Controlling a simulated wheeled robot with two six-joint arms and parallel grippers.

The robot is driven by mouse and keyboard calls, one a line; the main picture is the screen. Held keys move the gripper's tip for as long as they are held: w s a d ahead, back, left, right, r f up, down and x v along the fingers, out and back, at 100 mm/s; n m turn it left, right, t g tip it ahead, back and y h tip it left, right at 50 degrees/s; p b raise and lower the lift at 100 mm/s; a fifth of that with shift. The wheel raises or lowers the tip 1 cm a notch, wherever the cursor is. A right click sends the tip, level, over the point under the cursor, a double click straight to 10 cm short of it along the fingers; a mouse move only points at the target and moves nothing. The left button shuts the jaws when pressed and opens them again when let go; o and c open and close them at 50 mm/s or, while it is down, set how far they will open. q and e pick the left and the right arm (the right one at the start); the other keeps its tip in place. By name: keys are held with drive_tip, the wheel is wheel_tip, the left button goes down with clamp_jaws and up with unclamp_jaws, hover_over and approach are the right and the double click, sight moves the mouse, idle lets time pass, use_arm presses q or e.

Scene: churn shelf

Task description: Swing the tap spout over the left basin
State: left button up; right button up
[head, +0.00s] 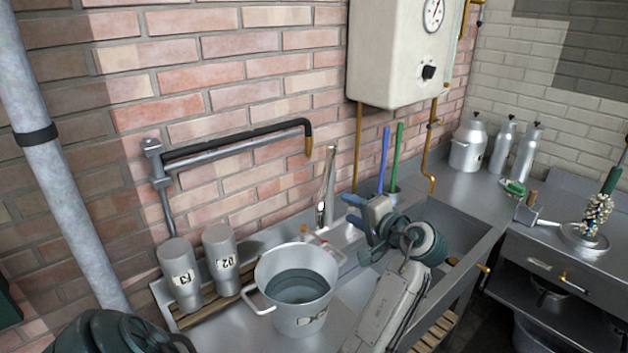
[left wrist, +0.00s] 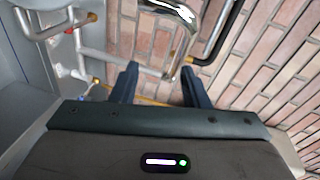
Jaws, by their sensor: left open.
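The tap spout (head: 327,185) is a slim chrome tube standing up by the brick wall, behind the bucket. In the left wrist view a curved chrome tube (left wrist: 196,28), apparently the spout, comes down towards the gap between my fingers. My left gripper (head: 352,212) is open, just right of the spout in the head view. Its two dark fingers (left wrist: 158,78) point at the wall, and I cannot tell whether they touch the tube. The steel sink (head: 468,222) lies right of the gripper. My arm covers much of it, so the left basin is not clearly seen. My right gripper is not in view.
A steel bucket (head: 312,315) of liquid stands left of my arm. A black-covered pipe (head: 250,135) runs along the wall. Blue and green handles (head: 398,155) stand behind the gripper, below a white heater (head: 390,60).

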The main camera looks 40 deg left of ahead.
sight(326, 181)
use_arm(q)
drive_tip(key=shift+g+y, duration=0.3)
drive_tip(key=shift+g, duration=0.1)
drive_tip(key=a+p, duration=0.1)
drive_tip(key=a, duration=0.2)
drive_tip(key=w+a+r+p, duration=0.1)
drive_tip(key=a+p, duration=0.1)
drive_tip(key=a, duration=0.1)
drive_tip(key=w+a+r+p, duration=0.1)
drive_tip(key=a, duration=0.2)
drive_tip(key=shift+a, duration=0.4)
drive_tip(key=shift+a+f+p, duration=0.1)
drive_tip(key=shift+a+p, duration=0.2)
drive_tip(key=shift+a+f, duration=0.15)
drive_tip(key=shift+a, duration=0.2)
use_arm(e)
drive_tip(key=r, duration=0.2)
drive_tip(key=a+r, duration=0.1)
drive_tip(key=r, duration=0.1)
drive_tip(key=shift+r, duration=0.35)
use_arm(q)
drive_tip(key=shift+c, duration=0.2)
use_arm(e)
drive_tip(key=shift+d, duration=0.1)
use_arm(q)
drive_tip(key=c, duration=0.7)
drive_tip(key=shift+w, duration=0.1)
clamp_jaws()
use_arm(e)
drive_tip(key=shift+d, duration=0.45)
